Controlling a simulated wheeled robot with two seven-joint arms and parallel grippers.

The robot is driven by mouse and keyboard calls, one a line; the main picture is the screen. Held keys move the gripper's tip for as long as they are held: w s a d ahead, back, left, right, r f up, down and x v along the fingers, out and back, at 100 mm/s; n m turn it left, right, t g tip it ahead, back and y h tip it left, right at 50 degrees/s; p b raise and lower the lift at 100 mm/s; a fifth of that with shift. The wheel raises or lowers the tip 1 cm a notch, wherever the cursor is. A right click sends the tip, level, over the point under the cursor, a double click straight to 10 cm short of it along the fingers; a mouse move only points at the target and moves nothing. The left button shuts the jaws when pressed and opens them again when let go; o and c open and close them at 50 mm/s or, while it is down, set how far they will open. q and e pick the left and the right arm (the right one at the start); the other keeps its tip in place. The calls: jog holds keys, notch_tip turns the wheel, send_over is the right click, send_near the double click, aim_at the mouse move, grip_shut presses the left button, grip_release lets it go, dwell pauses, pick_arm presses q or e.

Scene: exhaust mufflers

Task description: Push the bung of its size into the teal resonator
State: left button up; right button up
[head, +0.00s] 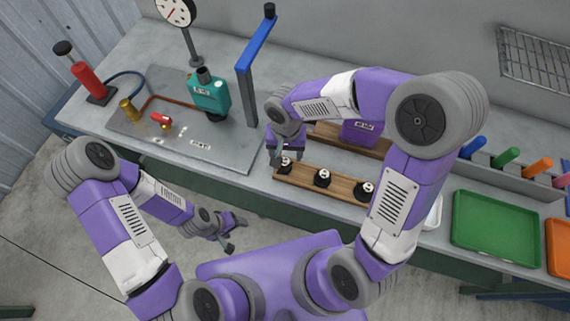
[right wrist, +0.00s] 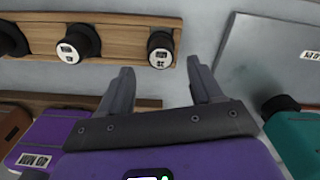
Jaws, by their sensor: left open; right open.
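The teal resonator (head: 208,94) stands on a grey metal plate in the head view, with a dark neck on top. Its edge also shows at the right of the right wrist view (right wrist: 297,145). Three black bungs with white, marked tops sit in a wooden rack (head: 300,183): a left one (head: 285,164), a middle one (head: 322,177) and a right one (head: 366,190). My right gripper (head: 285,158) is open at the left bung, which shows just beyond the fingertips in the right wrist view (right wrist: 161,46); contact is unclear. My left gripper (head: 235,234) is open and empty, off the bench front.
A purple muffler (head: 358,133) stands behind the rack. A red pump (head: 88,82), a gauge (head: 176,10) and brass fittings (head: 129,110) are at left. A green tray (head: 495,228) lies right.

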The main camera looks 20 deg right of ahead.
aim_at(285, 160)
notch_tip(285, 160, down, 5)
jog(key=shift+s+a+f+b, duration=0.1)
jog(key=shift+b, duration=0.6)
grip_shut()
notch_tip(285, 160, up, 10)
jog(key=shift+r+p, duration=0.1)
jog(key=shift+p, duration=1.15)
